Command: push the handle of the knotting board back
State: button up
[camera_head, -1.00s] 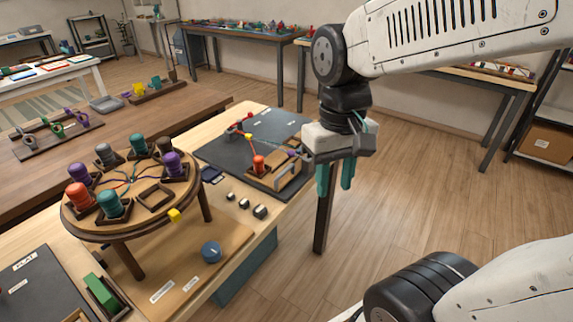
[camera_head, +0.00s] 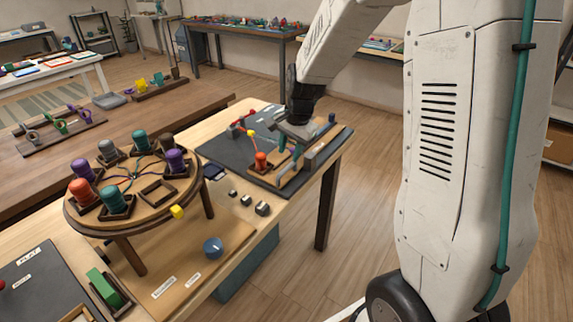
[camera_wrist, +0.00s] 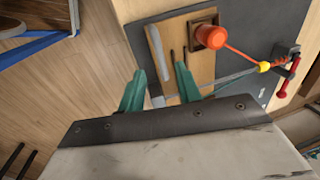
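The knotting board is a dark board (camera_head: 225,153) at the right end of the light wood table, and it also shows in the wrist view (camera_wrist: 233,45). A wooden plate on it carries an orange bobbin (camera_head: 261,160), seen from above in the wrist view (camera_wrist: 210,37). A pale grey bar (camera_wrist: 157,52), which looks like the handle, runs along the plate's outer side. My gripper (camera_head: 291,149) hangs over this end of the board. In the wrist view its teal fingers (camera_wrist: 160,87) are apart, either side of the bar's near end. Whether they touch it cannot be told.
A red clamp (camera_wrist: 287,75) holds an orange cord with a yellow bead (camera_wrist: 264,67) beside the plate. A round braiding stand (camera_head: 133,178) with several coloured bobbins stands left. Open floor lies right of the table.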

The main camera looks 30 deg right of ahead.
aim_at(285, 169)
jog(key=f, duration=0.4)
jog(key=w+f, duration=0.1)
jog(key=f, duration=0.1)
jog(key=shift+a, duration=0.25)
grip_shut()
